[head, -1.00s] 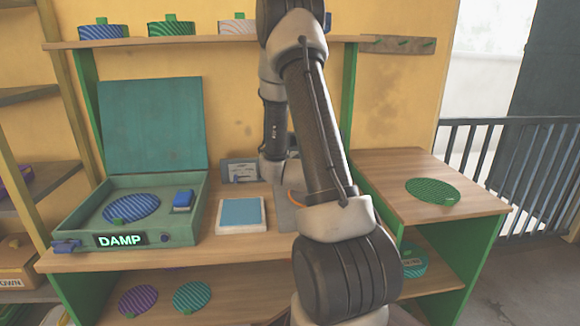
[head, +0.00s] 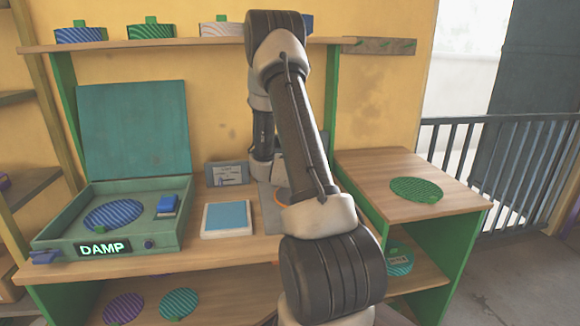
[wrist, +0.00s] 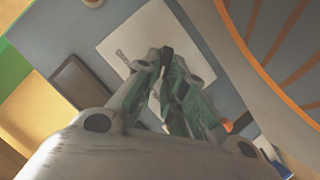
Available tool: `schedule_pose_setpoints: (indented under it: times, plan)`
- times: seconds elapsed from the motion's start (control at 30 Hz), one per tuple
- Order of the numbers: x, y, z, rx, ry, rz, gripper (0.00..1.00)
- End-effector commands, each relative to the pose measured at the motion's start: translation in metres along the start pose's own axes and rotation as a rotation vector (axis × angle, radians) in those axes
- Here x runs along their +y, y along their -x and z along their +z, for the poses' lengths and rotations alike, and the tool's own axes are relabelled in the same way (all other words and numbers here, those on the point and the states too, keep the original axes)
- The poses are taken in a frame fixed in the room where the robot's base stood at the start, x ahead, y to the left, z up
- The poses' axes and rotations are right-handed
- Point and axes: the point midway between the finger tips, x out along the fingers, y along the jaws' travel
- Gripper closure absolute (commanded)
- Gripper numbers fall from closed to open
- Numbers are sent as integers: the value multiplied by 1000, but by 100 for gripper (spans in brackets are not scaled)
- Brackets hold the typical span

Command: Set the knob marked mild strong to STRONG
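My gripper (wrist: 161,58) shows in the wrist view; its two green-grey fingers come together at the tips with nothing visible between them. They are over a grey-blue surface with a white marked sheet (wrist: 118,50). In the head view my arm hides the gripper. The open green press (head: 187,225) stands on the bench at left, its front sign (head: 104,249) reading DAMP. A small purple knob (head: 149,244) is right of that sign, with no readable marking. No mild or strong lettering can be read. A small orange part (wrist: 228,127) lies right of the fingers.
A white-framed blue pad (head: 227,216) lies right of the press. A small grey box with a label (head: 228,174) stands behind it. A green disc (head: 416,190) lies on the right side table. In the wrist view an orange-striped grey round form (wrist: 275,50) fills the upper right.

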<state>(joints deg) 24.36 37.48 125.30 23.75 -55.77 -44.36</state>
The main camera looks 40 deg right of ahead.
Motion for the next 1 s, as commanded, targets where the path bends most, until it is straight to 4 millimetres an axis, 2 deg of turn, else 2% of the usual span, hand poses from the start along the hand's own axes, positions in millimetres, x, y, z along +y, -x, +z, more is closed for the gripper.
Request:
schedule_pose_setpoints:
  times: [0.47,1.0]
  plan:
    - [2,0,0,0,-61,-25,100]
    - [12,-1,4,-1,-475,-196,100]
